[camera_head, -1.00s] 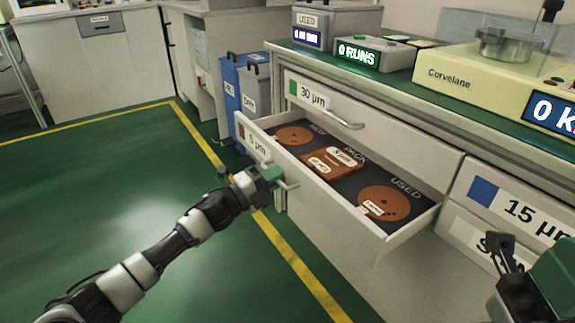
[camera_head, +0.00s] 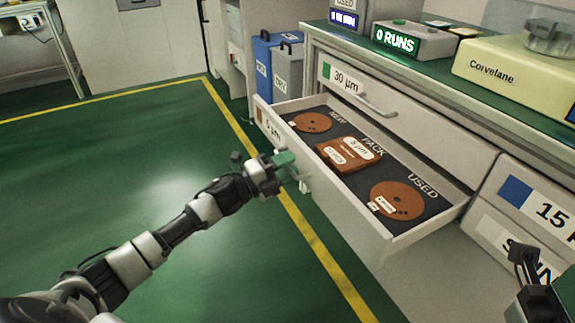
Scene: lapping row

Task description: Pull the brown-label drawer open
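The brown-label drawer (camera_head: 330,195) stands well pulled out of the cabinet, below the 30 µm drawer. Its brown label (camera_head: 259,115) is at the left end of its front. Inside lie two brown discs and a brown 8 µm pack (camera_head: 347,153) on a dark liner. My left gripper (camera_head: 286,163) is at the drawer's front, on its handle (camera_head: 304,184). The gripper hides part of the handle, so I cannot tell whether its fingers are closed on it. My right gripper (camera_head: 521,262) shows only partly at the lower right, apart from the drawer; its finger opening is unclear.
The 30 µm drawer (camera_head: 400,118) above is shut. A blue-label 15 µm drawer (camera_head: 530,205) is at the right. Blue and grey bins (camera_head: 287,75) stand left of the cabinet. Green floor (camera_head: 130,190) with a yellow line is clear at left.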

